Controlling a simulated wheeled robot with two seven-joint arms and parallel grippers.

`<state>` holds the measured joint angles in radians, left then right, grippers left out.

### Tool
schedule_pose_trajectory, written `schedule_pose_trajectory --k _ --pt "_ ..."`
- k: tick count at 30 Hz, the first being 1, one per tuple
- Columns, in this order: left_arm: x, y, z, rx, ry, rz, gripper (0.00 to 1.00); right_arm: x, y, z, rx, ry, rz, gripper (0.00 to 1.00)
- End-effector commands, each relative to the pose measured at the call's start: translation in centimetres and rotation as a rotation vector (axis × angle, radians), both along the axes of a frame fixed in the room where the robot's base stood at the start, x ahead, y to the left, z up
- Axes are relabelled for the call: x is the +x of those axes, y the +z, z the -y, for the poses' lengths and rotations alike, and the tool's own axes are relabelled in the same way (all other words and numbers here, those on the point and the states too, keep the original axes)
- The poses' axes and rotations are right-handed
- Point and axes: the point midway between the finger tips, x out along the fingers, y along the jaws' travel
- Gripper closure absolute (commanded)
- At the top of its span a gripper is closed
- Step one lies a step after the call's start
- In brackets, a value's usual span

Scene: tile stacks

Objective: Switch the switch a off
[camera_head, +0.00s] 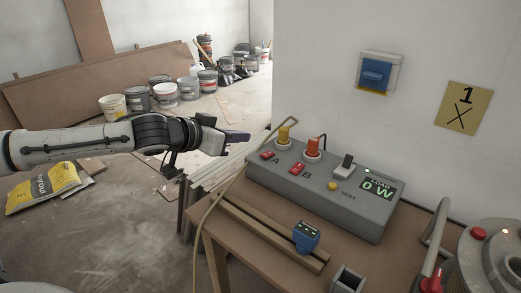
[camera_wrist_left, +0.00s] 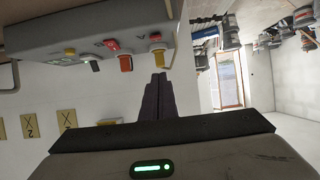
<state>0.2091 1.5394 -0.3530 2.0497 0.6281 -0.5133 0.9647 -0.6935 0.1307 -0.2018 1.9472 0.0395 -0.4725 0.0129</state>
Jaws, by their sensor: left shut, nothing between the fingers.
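Switch A (camera_head: 267,155) is a small red rocker at the left end of the grey load box (camera_head: 376,215), beside the letter A. Whether it is on or off is too small to tell. Red switch B (camera_head: 297,169) sits to its right. My left gripper (camera_head: 238,137) is shut and empty, left of the box and apart from switch A. In the left wrist view the shut fingers (camera_wrist_left: 158,85) point toward the box, below the yellow plug (camera_wrist_left: 157,59); switch A (camera_wrist_left: 154,36) shows above that plug. My right gripper is not in view.
An orange plug (camera_head: 313,146) with a black cord stands behind switch B. A yellow TEST button (camera_head: 333,186) and a display (camera_head: 377,188) reading 0 W are farther right. A blue device (camera_head: 306,236) sits on a rail in front. A tan cable (camera_head: 219,193) runs left of the box.

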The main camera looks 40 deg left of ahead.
Motion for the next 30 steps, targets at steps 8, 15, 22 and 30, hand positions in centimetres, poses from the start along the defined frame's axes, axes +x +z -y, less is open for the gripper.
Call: schedule_pose_trajectory --k 8,15,22,30 --pt "2.4 -0.8 0.5 -0.009 -0.001 0.000 1.00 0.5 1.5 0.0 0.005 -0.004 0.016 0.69" --pt "6.3 -2.7 0.8 -0.007 -0.002 0.001 1.00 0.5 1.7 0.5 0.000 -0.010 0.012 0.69" --pt "8.4 -5.8 0.9 0.001 -0.004 -0.007 1.00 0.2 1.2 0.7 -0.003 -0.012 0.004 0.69" --pt "7.9 -8.0 0.8 0.000 -0.004 -0.004 1.00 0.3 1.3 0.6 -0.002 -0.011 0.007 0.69"
